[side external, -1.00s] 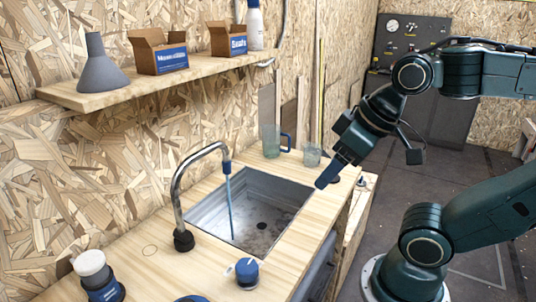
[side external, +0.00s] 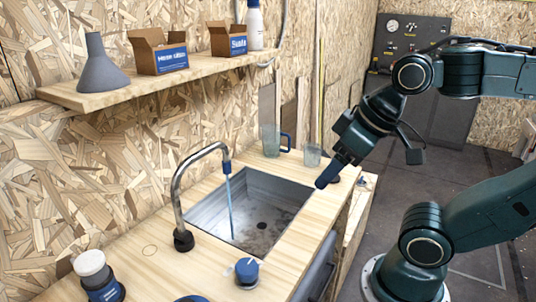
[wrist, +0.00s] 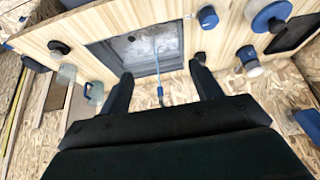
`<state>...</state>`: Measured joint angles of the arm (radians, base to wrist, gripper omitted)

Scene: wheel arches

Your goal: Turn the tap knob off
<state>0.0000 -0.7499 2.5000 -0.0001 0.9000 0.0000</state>
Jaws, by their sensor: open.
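The tap knob (side external: 247,271) is a round blue cap on the wooden counter, in front of the sink's near corner, with a small pale pointer mark beside it. It also shows near the top of the wrist view (wrist: 207,16). The curved metal tap (side external: 180,190) has a blue nozzle, and a blue stream of water (side external: 230,207) falls from it into the grey sink (side external: 262,212). My gripper (side external: 328,176) hangs over the counter's right edge beyond the sink, well away from the knob. In the wrist view its fingers (wrist: 160,73) are spread apart and empty.
A jug (side external: 270,141) and a glass (side external: 312,155) stand behind the sink. A white-capped jar (side external: 97,276) stands at the counter's near left. A shelf (side external: 110,98) above holds a grey funnel, boxes and a bottle. The space over the sink's right side is clear.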

